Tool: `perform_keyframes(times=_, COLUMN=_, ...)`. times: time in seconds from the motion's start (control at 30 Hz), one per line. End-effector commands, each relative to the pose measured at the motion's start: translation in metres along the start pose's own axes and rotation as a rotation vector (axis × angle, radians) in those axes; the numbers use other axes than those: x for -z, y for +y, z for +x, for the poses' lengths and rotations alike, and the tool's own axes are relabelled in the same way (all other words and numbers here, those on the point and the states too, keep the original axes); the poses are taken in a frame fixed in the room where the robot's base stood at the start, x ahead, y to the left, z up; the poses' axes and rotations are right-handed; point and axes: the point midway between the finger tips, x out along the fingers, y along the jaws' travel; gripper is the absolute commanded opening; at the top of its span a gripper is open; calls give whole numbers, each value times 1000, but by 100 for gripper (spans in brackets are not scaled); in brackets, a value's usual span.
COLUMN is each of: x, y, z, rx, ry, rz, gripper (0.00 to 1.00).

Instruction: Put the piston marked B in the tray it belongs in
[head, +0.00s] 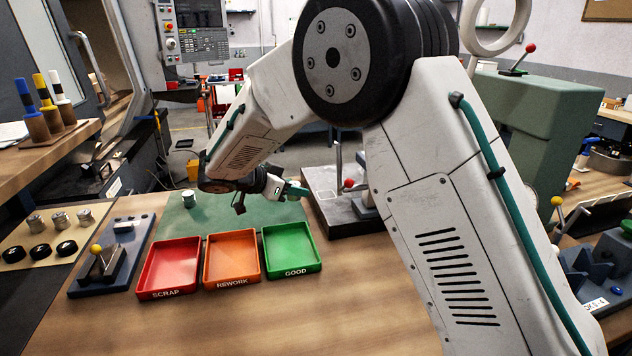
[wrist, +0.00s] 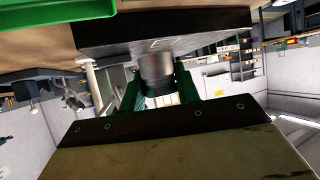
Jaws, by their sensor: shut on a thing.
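My gripper (head: 294,190) is over the right part of the green mat, behind the green tray and beside the dark plate. In the wrist view its green fingers (wrist: 158,88) are shut on a grey metal piston (wrist: 157,67) with a dark band at one end. I cannot read a letter on it. Another piston (head: 189,198) stands on the mat at the left. Three empty trays stand in a row: red SCRAP (head: 168,270), orange REWORK (head: 231,260) and green GOOD (head: 291,250). A green tray edge also shows in the wrist view (wrist: 60,14).
A dark plate (head: 345,215) with a red-knobbed stand is right of the mat. A blue fixture (head: 112,270) with a yellow knob is left of the red tray. Several metal parts and black rings lie at far left. The table front is clear.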

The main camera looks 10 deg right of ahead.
Motion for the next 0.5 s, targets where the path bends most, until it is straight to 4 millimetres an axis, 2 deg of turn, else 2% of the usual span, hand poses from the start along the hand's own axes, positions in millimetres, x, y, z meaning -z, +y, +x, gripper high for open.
perform_keyframes(times=0.1, x=-14, y=0, z=-24, rx=3, ry=0, rz=-1, gripper=4)
perform_keyframes(times=0.43, x=-32, y=0, z=-60, rx=7, ry=1, rz=-4, gripper=4)
perform_keyframes(times=0.5, x=-32, y=-1, z=-73, rx=21, ry=0, rz=-9, gripper=4)
